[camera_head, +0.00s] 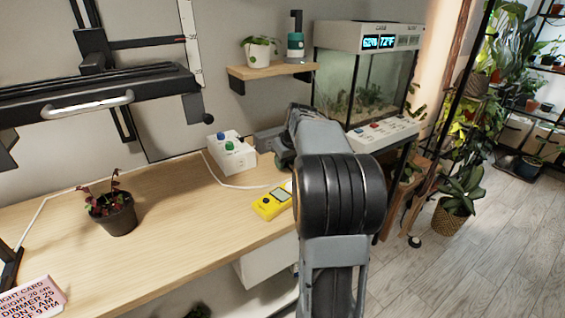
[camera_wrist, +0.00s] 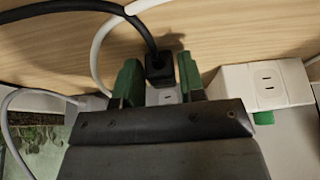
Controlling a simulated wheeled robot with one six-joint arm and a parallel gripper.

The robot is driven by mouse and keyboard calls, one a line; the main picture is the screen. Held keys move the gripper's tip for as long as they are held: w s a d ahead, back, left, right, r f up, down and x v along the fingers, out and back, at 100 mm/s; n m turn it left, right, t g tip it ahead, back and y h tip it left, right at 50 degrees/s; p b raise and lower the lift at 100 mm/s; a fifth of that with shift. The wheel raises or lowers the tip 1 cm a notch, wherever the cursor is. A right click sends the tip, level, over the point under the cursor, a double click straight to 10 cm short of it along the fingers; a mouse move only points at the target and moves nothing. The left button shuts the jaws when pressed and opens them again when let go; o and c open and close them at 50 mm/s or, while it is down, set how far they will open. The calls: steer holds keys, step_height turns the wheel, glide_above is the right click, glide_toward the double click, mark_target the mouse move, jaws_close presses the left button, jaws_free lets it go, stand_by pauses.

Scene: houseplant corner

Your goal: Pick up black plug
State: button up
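The black plug (camera_wrist: 160,69) shows in the wrist view, with a thick black cable running from it to the upper left. My gripper (camera_wrist: 160,76) is open, with one green finger on each side of the plug. Narrow gaps seem to remain between the fingers and the plug. A white part with a socket slot (camera_wrist: 168,97) shows between the fingers, just below the plug; I cannot tell whether the plug sits in it. In the head view my arm hides the plug and most of the gripper.
A white box with blue and green knobs (camera_head: 232,155) stands on the wooden table (camera_head: 170,215). A yellow meter (camera_head: 272,203) lies in front, and a potted plant (camera_head: 113,213) stands left. A glass tank (camera_head: 367,80) is behind my arm. White cables cross the wrist view.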

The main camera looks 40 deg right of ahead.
steer(key=c, duration=0.6)
steer(key=shift+o, duration=0.2)
steer(key=shift+r, duration=0.1)
